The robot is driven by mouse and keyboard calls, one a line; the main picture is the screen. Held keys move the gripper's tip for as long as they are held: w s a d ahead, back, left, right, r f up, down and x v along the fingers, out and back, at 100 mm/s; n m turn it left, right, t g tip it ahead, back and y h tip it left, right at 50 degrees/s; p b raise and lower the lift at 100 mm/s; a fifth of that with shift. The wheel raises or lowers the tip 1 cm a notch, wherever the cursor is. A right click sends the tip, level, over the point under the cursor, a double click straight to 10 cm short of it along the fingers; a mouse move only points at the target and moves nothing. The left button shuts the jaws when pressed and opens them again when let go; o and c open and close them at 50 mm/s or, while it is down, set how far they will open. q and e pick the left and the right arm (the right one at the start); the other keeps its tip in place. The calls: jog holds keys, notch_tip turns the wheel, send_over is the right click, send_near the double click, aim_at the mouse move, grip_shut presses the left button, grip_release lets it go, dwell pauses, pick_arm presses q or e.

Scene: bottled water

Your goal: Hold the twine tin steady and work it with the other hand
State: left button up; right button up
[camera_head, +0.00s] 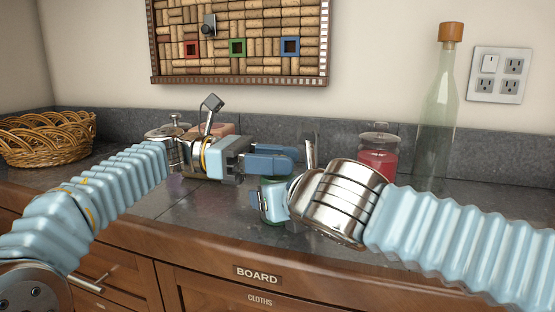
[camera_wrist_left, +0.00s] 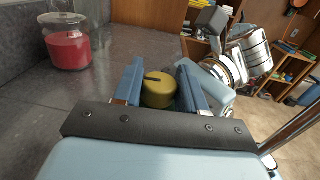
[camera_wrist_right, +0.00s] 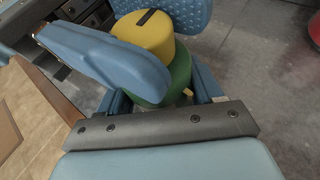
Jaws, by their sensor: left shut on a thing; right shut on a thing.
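The twine tin has a green body (camera_wrist_right: 172,82) and a yellow lid (camera_wrist_right: 140,36) with a dark stripe on top. The lid sits on the body in the right wrist view. The lid (camera_wrist_left: 158,92) also shows between the fingers in the left wrist view. My left gripper (camera_head: 275,160) is shut on the yellow lid from above and the left. My right gripper (camera_head: 272,198) is shut on the green body, lower down. In the head view, the grippers hide most of the tin.
A glass jar with red contents (camera_head: 378,160) stands behind my right gripper. A tall bottle (camera_head: 438,115) stands by the wall at right. A wicker basket (camera_head: 46,140) is at far left. Another lidded container (camera_head: 172,131) stands behind my left arm. The counter's front edge is close.

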pick_arm(q)
jog(key=shift+m+g+y, duration=0.6)
jog(key=shift+m+g, duration=0.5)
jog(key=shift+g, duration=0.6)
jog(key=o, duration=1)
jog(key=shift+c, duration=0.2)
jog(key=shift+a, duration=0.1)
jog(key=v, duration=1.2)
